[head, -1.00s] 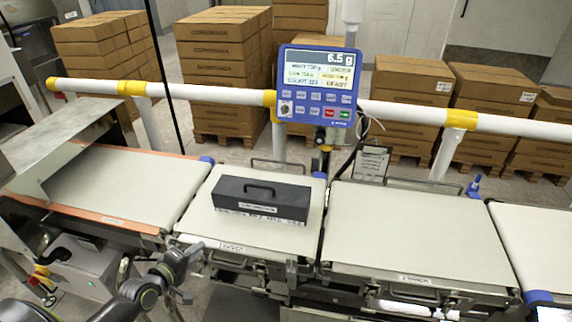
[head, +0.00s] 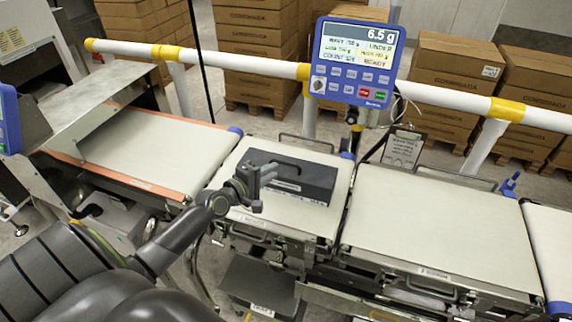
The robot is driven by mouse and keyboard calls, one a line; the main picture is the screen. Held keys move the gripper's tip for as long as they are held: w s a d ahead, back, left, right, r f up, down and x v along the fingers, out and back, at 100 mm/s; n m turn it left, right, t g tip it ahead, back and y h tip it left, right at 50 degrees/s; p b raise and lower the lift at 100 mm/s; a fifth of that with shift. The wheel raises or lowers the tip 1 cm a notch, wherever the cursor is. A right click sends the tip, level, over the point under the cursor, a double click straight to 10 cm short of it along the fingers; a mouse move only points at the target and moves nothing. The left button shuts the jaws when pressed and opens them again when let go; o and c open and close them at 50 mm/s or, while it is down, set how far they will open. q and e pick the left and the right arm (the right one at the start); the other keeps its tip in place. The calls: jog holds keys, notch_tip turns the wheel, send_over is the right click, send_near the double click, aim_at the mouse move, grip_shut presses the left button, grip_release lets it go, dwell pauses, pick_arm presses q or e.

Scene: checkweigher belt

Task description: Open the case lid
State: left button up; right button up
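The dark grey case (head: 312,184) sits on the short weighing belt (head: 325,219) in the middle of the head view. Its lid is down, and a black handle (head: 290,161) lies along the top. A pale label shows on its front side. My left gripper (head: 262,180) is over the front left part of the case and hides its front left corner. I cannot tell whether it touches the case or how far apart its fingers are. My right gripper is not in view.
A blue display panel (head: 355,62) reading 6.5 g stands on a white rail (head: 440,98) behind the belts. An infeed belt (head: 160,150) with a metal guard (head: 110,98) lies left. An empty belt (head: 440,226) lies right. Stacked cartons (head: 455,82) stand behind.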

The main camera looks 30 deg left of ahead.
aim_at(284, 164)
pick_arm(q)
jog(key=x, duration=0.7)
jog(key=shift+b, duration=0.4)
grip_shut()
